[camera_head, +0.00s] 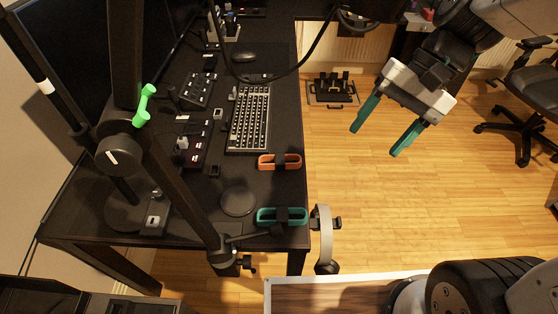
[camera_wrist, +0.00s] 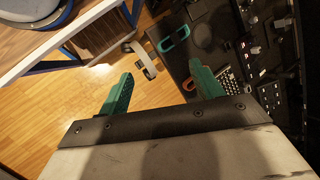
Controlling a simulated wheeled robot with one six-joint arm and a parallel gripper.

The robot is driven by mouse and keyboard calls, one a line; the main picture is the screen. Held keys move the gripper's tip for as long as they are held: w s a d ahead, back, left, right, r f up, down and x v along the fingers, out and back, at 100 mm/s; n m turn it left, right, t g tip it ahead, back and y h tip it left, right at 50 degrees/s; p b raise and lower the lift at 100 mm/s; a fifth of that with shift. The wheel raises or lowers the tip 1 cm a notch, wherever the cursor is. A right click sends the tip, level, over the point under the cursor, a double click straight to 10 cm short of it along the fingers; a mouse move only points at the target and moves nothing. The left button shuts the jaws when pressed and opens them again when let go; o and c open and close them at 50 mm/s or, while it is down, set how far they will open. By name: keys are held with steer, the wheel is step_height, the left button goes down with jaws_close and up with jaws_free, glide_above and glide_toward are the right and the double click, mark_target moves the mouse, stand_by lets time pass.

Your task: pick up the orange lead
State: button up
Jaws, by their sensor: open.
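The orange lead (camera_head: 279,161) is a flat orange loop with a dark band across its middle. It lies on the black desk (camera_head: 262,187) near the right edge, just below the keyboard. My gripper (camera_head: 376,140) is open and empty, with two teal fingers pointing down and left. It is over the wooden floor, right of the desk and apart from the lead. Its fingers also show in the wrist view (camera_wrist: 160,74).
A similar teal loop (camera_head: 281,217) lies nearer the desk's front corner. A keyboard (camera_head: 249,118), a mouse (camera_head: 243,57) and control boxes stand on the desk. A headset (camera_head: 324,238) hangs at the desk's edge. A black cable arcs above the desk. Pedals (camera_head: 333,90) stand on the floor.

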steer(key=w+a+f+m+y, duration=0.6)
steer(key=w+f+m, duration=0.1)
steer(key=w+f, duration=0.45)
steer(key=m+t+y, duration=0.2)
steer(key=m, duration=0.5)
glide_toward(288, 158)
steer(key=x, duration=1)
steer(key=shift+s, duration=0.1)
steer(key=shift+a+f, duration=0.2)
steer(key=shift+a, duration=0.1)
steer(key=c, duration=1.1)
